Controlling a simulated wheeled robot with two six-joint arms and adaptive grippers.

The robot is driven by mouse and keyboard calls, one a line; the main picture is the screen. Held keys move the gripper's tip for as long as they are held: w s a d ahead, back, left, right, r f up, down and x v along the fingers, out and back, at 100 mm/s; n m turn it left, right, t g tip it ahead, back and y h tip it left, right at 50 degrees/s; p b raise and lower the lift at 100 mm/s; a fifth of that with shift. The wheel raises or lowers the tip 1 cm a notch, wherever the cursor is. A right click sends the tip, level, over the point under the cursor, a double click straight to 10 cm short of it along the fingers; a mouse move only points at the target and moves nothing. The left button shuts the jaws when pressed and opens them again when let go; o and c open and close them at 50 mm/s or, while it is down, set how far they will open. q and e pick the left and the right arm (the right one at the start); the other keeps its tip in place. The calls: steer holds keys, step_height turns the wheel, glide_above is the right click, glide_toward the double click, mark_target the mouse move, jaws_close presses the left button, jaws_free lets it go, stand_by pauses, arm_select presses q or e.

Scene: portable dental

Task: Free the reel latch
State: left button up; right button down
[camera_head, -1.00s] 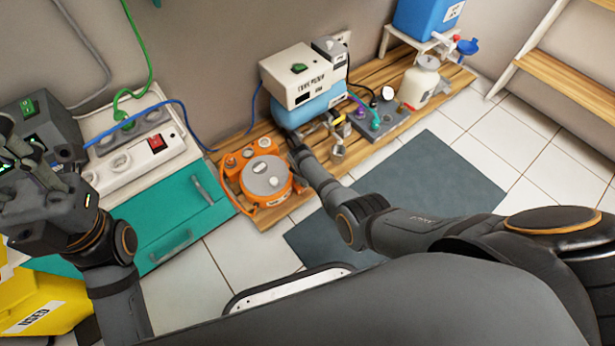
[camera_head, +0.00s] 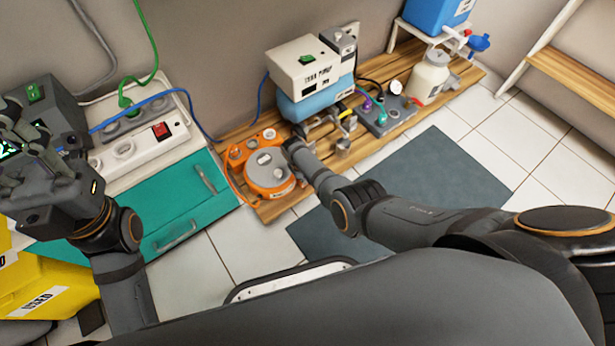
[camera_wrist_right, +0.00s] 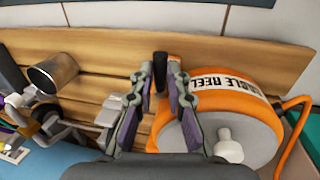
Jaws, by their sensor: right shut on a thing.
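The orange cable reel (camera_head: 268,172) with a grey round top stands on the wooden slat platform. In the right wrist view the reel (camera_wrist_right: 228,72) fills the right side, with a white knob on its grey face. A short black cylinder (camera_wrist_right: 160,66), probably the reel latch, stands at the reel's edge. My right gripper (camera_wrist_right: 160,80) is shut on this black cylinder, one finger on each side. In the head view my right gripper (camera_head: 296,146) is at the reel's right side, its fingers mostly hidden. My left gripper (camera_head: 42,152) is at the far left, away from the reel; its opening is unclear.
A cream and blue unit (camera_head: 312,85) stands behind the reel, with metal fittings close to my right gripper. A metal cup (camera_wrist_right: 53,73) is at the wrist view's left. A teal cabinet (camera_head: 150,205) and a white power strip (camera_head: 150,142) are left.

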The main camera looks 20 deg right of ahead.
stand_by(0.3)
steer(key=c, duration=1.3)
jaws_free()
steer(key=shift+c, duration=0.2)
